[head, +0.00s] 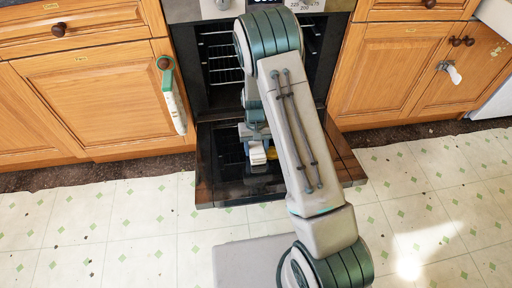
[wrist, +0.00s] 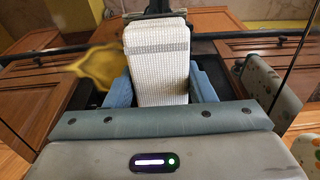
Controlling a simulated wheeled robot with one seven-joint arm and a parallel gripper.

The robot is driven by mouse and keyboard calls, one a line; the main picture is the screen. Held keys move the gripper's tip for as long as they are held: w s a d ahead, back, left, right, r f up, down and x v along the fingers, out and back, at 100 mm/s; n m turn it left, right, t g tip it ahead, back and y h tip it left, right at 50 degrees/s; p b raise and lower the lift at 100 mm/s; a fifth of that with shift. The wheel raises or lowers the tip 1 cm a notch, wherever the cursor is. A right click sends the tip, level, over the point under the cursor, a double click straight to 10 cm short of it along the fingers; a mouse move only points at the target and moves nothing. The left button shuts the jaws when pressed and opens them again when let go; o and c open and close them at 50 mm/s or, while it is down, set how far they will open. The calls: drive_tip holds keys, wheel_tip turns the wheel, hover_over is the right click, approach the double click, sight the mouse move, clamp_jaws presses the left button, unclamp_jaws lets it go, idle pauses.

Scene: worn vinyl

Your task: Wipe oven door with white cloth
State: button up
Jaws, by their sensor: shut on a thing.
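The oven door (head: 222,185) is folded down open, low above the floor, with dark glass and a brownish edge. My gripper (head: 256,142) is over the door and shut on the white cloth (head: 258,155), a folded, textured pad. In the wrist view the cloth (wrist: 157,65) sits between the blue fingers of my gripper (wrist: 157,88), with a grey band across its upper part. Whether the cloth touches the glass is not clear. My arm hides part of the door and the oven opening.
The oven cavity (head: 220,55) with wire racks is open behind the door. A green and white item (head: 172,95) hangs from the left cabinet knob, and a white item (head: 451,72) from a right one. A yellow thing (wrist: 98,66) lies beside the cloth. Floor is clear left and right.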

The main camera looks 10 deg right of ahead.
sight(269, 153)
drive_tip(key=shift+d, duration=2.1)
drive_tip(key=shift+d, duration=0.1)
drive_tip(key=shift+d, duration=2.05)
drive_tip(key=shift+d, duration=0.1)
drive_tip(key=shift+d, duration=2.1)
drive_tip(key=shift+a, duration=0.1)
drive_tip(key=shift+a, duration=2.15)
